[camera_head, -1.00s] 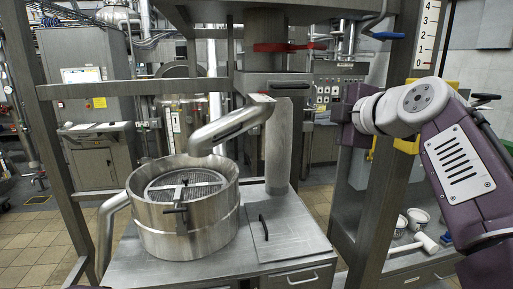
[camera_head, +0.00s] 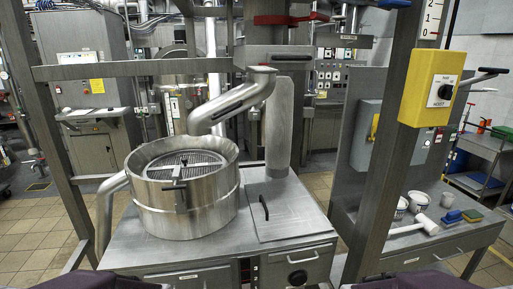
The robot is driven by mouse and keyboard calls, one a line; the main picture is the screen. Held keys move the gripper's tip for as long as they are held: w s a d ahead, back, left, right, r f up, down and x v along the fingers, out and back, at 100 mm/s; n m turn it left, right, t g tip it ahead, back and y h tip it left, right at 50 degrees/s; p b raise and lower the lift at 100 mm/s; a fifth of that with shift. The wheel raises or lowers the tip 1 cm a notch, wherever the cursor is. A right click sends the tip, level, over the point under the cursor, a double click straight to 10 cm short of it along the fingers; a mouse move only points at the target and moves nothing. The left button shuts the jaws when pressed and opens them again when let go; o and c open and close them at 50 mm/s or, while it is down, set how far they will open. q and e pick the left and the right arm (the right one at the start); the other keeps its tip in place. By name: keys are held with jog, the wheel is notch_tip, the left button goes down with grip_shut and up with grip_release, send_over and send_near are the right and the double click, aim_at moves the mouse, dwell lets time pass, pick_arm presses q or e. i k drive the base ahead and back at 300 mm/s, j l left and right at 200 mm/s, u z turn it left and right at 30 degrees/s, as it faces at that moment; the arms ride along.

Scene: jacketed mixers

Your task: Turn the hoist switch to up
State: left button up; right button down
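The hoist switch is a black rotary knob (camera_head: 445,92) on a white plate, on the front of a yellow box (camera_head: 425,108). The box is fixed to the grey upright post (camera_head: 392,150) at the right. Small lettering on the box is too small to read, and I cannot tell which way the knob points. Neither gripper shows in the view. Only purple parts of my own arms show along the bottom edge. Nothing is in front of the switch.
A round steel mixer vessel (camera_head: 185,210) with a grated lid stands on a steel bench (camera_head: 150,262) left of the post. A bent steel pipe (camera_head: 240,100) hangs above it. A lower bench at right holds white cups (camera_head: 418,202) and a mallet (camera_head: 425,224).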

aim_at(446, 91)
jog(key=z, duration=1.35)
